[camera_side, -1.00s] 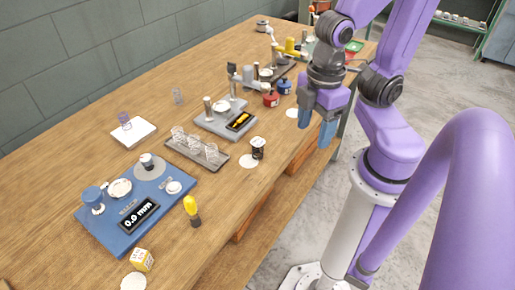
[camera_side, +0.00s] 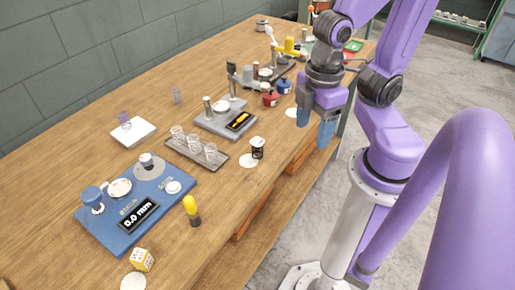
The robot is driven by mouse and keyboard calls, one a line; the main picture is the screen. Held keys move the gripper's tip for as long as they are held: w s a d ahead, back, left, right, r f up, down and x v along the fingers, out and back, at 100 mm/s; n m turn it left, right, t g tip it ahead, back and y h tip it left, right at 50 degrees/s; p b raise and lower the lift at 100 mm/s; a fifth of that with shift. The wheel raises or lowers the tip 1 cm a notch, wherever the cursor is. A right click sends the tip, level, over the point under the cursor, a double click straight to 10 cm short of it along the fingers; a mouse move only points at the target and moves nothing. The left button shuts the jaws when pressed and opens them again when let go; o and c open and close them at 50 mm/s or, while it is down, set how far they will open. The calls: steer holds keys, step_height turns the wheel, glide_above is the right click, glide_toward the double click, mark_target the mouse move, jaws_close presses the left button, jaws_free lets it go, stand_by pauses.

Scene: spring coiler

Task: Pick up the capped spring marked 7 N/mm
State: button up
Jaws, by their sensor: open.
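Several small pale coil springs stand in a row on a dark tray (camera_side: 219,165) mid-table; the middle one (camera_side: 194,143) is among them. A small dark piece with a pale top (camera_side: 257,147) stands on a white disc just right of the tray. A purple spring (camera_side: 124,119) stands on a white square plate at the left. I cannot read a 7 N/mm mark on any of them. My gripper (camera_side: 315,124) points down near the table's right edge, its two blue fingers apart and empty. It is right of the tray and the dark piece, touching neither.
A blue device (camera_side: 165,205) with a display stands front left. A grey device (camera_side: 215,122) with an orange display is behind the tray. Red (camera_side: 271,98) and blue (camera_side: 284,86) pots stand left of my gripper. A yellow-handled tool (camera_side: 191,207) and yellow-white block (camera_side: 142,259) are in front.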

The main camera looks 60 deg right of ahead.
steer(key=m, duration=0.1)
steer(key=m+h, duration=0.2)
steer(key=m, duration=2.8)
glide_toward(258, 142)
steer(key=f, duration=0.3)
steer(key=d+f, duration=0.1)
steer(key=f, duration=0.1)
steer(key=shift+w+f, duration=0.15)
steer(key=shift+w, duration=0.05)
steer(key=shift+d+f, duration=0.15)
steer(key=shift+f, duration=1.5)
steer(key=shift+d+f, duration=0.2)
steer(key=shift+f, duration=1.45)
steer(key=shift+c, duration=0.3)
steer(key=c, duration=1)
